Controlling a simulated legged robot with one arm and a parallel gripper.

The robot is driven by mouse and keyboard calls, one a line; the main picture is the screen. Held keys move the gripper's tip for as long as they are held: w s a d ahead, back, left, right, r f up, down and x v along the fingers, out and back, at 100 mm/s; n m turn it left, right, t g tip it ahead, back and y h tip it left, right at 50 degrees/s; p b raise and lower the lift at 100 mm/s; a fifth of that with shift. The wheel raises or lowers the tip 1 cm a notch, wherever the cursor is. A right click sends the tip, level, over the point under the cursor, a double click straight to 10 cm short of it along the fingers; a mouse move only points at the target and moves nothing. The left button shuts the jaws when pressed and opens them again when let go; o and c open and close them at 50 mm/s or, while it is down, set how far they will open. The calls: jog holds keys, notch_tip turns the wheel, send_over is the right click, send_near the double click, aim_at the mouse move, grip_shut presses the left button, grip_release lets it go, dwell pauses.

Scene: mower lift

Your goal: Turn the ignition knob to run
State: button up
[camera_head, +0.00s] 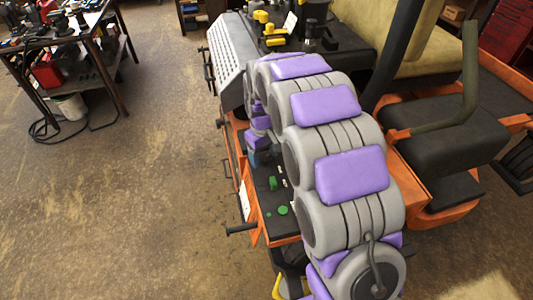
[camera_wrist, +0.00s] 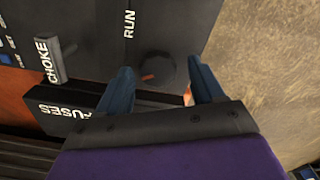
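The ignition knob (camera_wrist: 155,68) is a dark round knob with an orange mark at its lower left, on a black panel (camera_wrist: 95,25) below the printed word RUN. My gripper (camera_wrist: 161,63) is open, with one blue finger on each side of the knob. The left finger is close to the knob's left edge, and a gap shows at the right finger. I cannot tell how deep the fingers reach. In the head view my arm hides the knob, and only a little blue of my gripper (camera_head: 259,152) shows beside the mower's side panel.
A CHOKE lever (camera_wrist: 45,58) stands left of the knob. A raised FUSES box (camera_wrist: 75,118) sits below, near the left finger. In the head view, green controls (camera_head: 283,210) lie on the panel. The floor (camera_head: 120,200) left of the orange mower is open.

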jog(key=shift+a, duration=0.6)
jog(key=shift+c, duration=0.4)
jog(key=shift+a, duration=0.2)
jog(key=shift+c, duration=0.6)
jog(key=d, duration=0.2)
jog(key=shift+s+d+r, duration=0.1)
jog(key=shift+d, duration=0.2)
jog(key=c, duration=0.5)
jog(key=shift+d+r, duration=0.1)
jog(key=shift+c, duration=0.6)
jog(key=shift+a, duration=0.4)
jog(key=shift+c, duration=1.1)
jog(key=shift+a, duration=0.1)
